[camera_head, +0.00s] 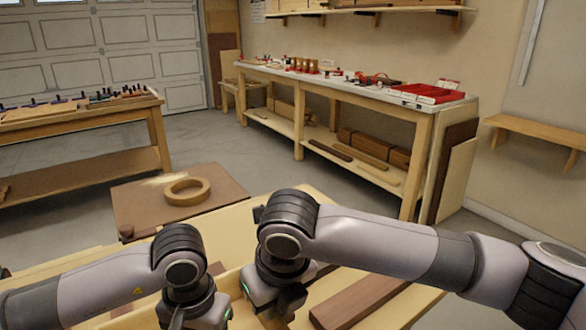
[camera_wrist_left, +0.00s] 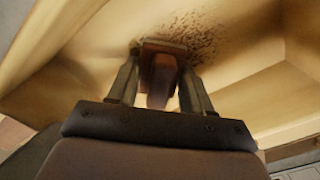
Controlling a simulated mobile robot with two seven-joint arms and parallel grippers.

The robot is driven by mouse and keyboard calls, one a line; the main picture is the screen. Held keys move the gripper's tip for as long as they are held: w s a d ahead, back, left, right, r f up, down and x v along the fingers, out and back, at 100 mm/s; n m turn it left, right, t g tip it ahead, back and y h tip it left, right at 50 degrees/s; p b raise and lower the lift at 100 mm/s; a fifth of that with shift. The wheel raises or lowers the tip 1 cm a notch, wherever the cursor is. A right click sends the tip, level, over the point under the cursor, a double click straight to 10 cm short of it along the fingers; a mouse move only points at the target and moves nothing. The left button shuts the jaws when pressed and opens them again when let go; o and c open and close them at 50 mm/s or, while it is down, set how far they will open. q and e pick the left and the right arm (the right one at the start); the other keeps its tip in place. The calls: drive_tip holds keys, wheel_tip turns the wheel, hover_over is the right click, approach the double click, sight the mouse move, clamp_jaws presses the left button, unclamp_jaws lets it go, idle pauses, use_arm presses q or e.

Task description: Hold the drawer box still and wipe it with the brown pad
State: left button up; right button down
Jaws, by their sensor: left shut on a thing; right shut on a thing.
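The drawer box (camera_wrist_left: 265,100) is pale wood and fills much of the left wrist view, with its inner walls and floor showing. Dark specks (camera_wrist_left: 200,35) are scattered on its wood. My left gripper (camera_wrist_left: 160,75) is shut on the brown pad (camera_wrist_left: 162,82), whose far end is at the edge of the specks; I cannot tell how firmly it touches the wood. In the head view the box's pale wood (camera_head: 229,281) shows between my arms, mostly hidden by them. My right gripper (camera_head: 277,305) is low in that view and shut at the box; its fingertips are hard to make out.
A dark brown board (camera_head: 358,299) lies on the bench to the right of my right gripper. A tan ring (camera_head: 187,191) rests on a brown panel (camera_head: 135,205) beyond the bench. A long workbench (camera_head: 345,85) with red trays stands along the back wall; another table (camera_head: 80,115) is at left.

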use_arm(q)
drive_tip(key=shift+s+a+f, duration=0.1)
drive_tip(key=shift+s+a, duration=0.65)
drive_tip(key=shift+a, duration=0.35)
drive_tip(key=shift+s+a+f, duration=0.1)
drive_tip(key=shift+s+a, duration=0.65)
drive_tip(key=shift+a, duration=0.35)
drive_tip(key=shift+w+d+r, duration=0.1)
drive_tip(key=shift+w+d, duration=0.45)
drive_tip(key=shift+d, duration=0.25)
drive_tip(key=shift+w+d+r, duration=0.1)
drive_tip(key=shift+w+d, duration=0.4)
drive_tip(key=shift+d, duration=0.25)
drive_tip(key=shift+d, duration=0.1)
